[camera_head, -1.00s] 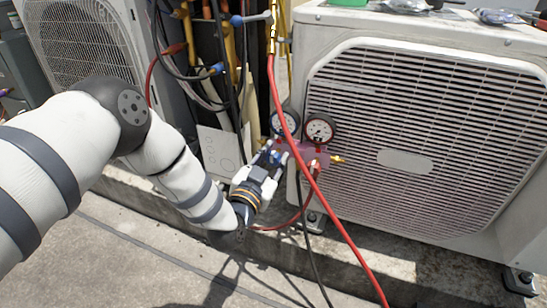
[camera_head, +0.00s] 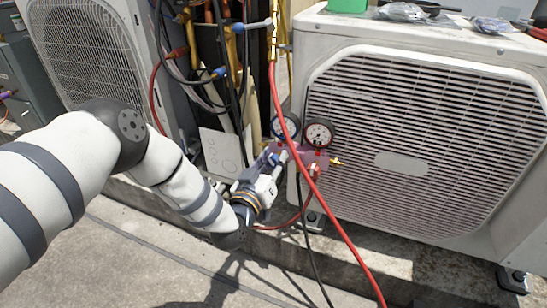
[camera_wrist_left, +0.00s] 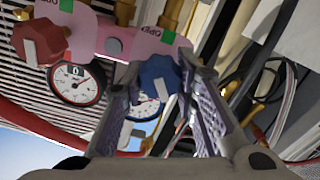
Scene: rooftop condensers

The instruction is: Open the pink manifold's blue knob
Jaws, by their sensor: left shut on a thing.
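The pink manifold (camera_head: 308,160) hangs in front of the right condenser's grille; it also shows upside down in the left wrist view (camera_wrist_left: 112,38). Its blue knob (camera_wrist_left: 158,76) sits between the two fingers of my left gripper (camera_wrist_left: 163,92), which is shut on it. In the head view my left gripper (camera_head: 274,160) reaches the manifold's left end and hides most of the knob. The manifold's red knob (camera_wrist_left: 40,43) is at the other end, apart from my fingers. Green labels reading "OPEN" (camera_wrist_left: 161,35) are on the manifold. My right gripper is in neither view.
A red-rimmed gauge (camera_head: 319,133) and a blue-rimmed gauge (camera_head: 286,125) sit above the manifold. A red hose (camera_head: 328,225) passes in front of it. Pipes and cables crowd the gap between the right condenser (camera_head: 420,140) and the left condenser (camera_head: 85,45).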

